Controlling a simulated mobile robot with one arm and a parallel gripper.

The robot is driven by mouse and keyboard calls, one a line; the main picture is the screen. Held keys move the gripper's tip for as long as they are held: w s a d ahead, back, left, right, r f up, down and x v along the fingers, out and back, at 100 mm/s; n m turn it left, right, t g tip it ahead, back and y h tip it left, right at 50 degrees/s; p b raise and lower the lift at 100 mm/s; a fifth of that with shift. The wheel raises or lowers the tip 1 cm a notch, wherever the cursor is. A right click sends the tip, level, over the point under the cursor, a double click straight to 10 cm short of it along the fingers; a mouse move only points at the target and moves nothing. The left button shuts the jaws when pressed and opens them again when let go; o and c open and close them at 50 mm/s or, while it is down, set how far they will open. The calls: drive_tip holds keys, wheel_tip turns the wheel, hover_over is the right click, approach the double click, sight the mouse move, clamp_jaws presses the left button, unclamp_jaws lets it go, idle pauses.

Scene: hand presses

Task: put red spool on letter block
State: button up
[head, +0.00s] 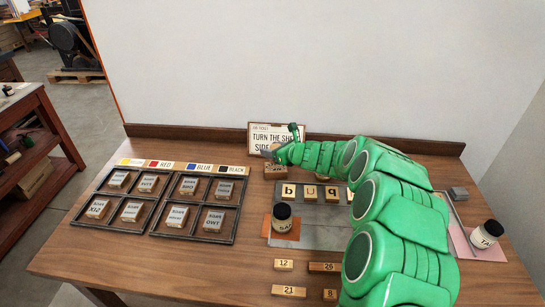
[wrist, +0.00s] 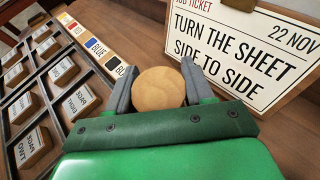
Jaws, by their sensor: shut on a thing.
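My gripper (head: 268,153) is at the back of the table, in front of the job ticket. In the wrist view my gripper (wrist: 160,90) is shut on a round, tan wooden piece (wrist: 160,87), seen end-on. It looks like the end of a spool; its side is hidden, and I see no red on it. Square letter blocks marked b (head: 288,191), u (head: 310,193) and a q-like shape (head: 331,194) stand in a row to the right of and nearer than my gripper. My arm hides what lies to their right.
A job ticket (head: 262,131) stands at the back. A wooden block (head: 276,173) is just below my gripper. A divided tray (head: 165,209) of blocks lies left. Dark-lidded jars stand on an orange sheet (head: 270,226) and a pink sheet (head: 462,240). Numbered blocks (head: 289,291) lie in front.

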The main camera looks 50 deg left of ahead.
drive_tip(key=shift+w+a+f, duration=0.15)
drive_tip(key=shift+a+f, duration=0.05)
drive_tip(key=shift+a, duration=0.05)
drive_tip(key=shift+a+f, duration=0.1)
drive_tip(key=shift+f, duration=0.05)
wheel_tip(320, 180, down, 3)
drive_tip(key=shift+f, duration=0.15)
drive_tip(key=o, duration=1)
